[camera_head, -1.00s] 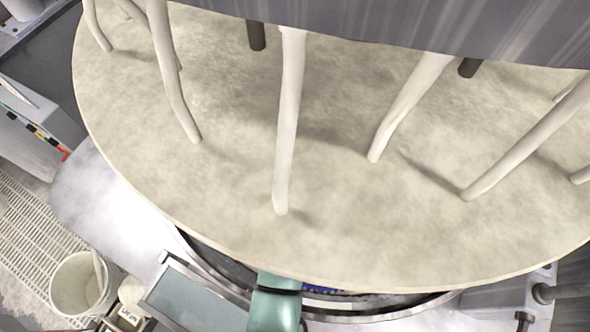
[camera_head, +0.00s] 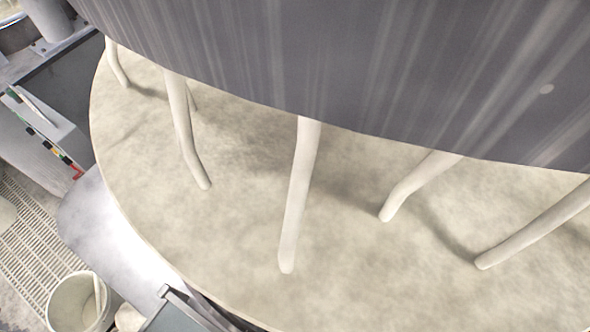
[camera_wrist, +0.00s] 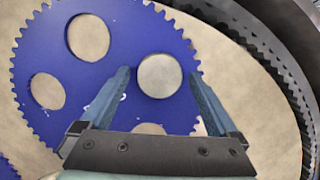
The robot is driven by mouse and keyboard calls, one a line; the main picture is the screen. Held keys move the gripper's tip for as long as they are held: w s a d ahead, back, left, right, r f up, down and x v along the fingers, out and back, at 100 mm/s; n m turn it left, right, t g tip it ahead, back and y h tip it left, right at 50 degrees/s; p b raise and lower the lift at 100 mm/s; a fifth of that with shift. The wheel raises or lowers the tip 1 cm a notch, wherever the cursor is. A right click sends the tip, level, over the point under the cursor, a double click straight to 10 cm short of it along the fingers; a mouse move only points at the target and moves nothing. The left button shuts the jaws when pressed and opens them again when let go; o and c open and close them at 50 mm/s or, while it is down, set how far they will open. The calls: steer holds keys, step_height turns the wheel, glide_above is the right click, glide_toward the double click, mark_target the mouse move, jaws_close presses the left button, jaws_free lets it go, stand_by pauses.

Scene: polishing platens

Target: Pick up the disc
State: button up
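In the wrist view, a round grey disc (camera_wrist: 159,76) with a paler rim lies in an opening of the blue toothed carrier (camera_wrist: 120,30). My gripper (camera_wrist: 160,73) is open, with one blue-grey finger to the left of the disc and one to its right. The fingers appear to be above the carrier and apart from the disc; the exact height cannot be told. The head view shows neither the disc nor my gripper.
Other carrier holes show the beige lower platen (camera_wrist: 270,110). A toothed ring (camera_wrist: 285,75) curves along the right. In the head view, a large grey drum (camera_head: 350,80) hangs over a beige plate (camera_head: 240,240) with several pale hoses (camera_head: 297,200). A white bucket (camera_head: 75,305) stands lower left.

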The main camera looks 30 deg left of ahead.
steer(key=shift+s+f, duration=0.25)
steer(key=shift+f, duration=0.05)
steer(key=c, duration=1)
steer(key=shift+c, duration=0.2)
steer(key=shift+r, duration=0.15)
